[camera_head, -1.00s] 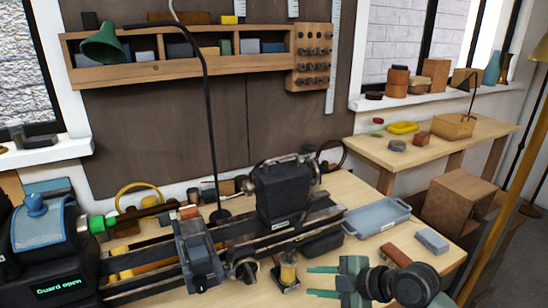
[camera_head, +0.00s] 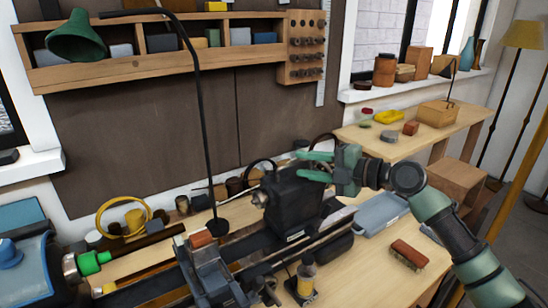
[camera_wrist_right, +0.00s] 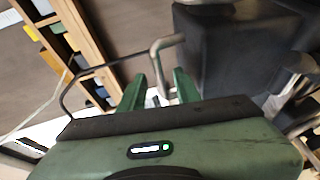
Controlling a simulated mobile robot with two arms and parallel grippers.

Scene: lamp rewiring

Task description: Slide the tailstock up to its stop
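The tailstock (camera_head: 288,207) is a dark, blocky casting on the right part of the lathe bed (camera_head: 252,247), to the right of the carriage (camera_head: 208,272). My right gripper (camera_head: 313,165) is at the tailstock's upper right, its green fingers apart and pointing left. In the right wrist view, its fingers (camera_wrist_right: 160,88) are parted, with a bent grey metal handle (camera_wrist_right: 160,55) just beyond the tips. The tailstock (camera_wrist_right: 225,55) fills the upper right there. The stop cannot be made out. My left gripper is out of view.
The headstock (camera_head: 35,275) with a green piece (camera_head: 92,262) is at far left. A black lamp stem (camera_head: 205,130) rises behind the bed. A blue-grey tray (camera_head: 380,214) and a brush (camera_head: 408,254) lie on the bench to the right. A yellow jar (camera_head: 305,278) stands in front.

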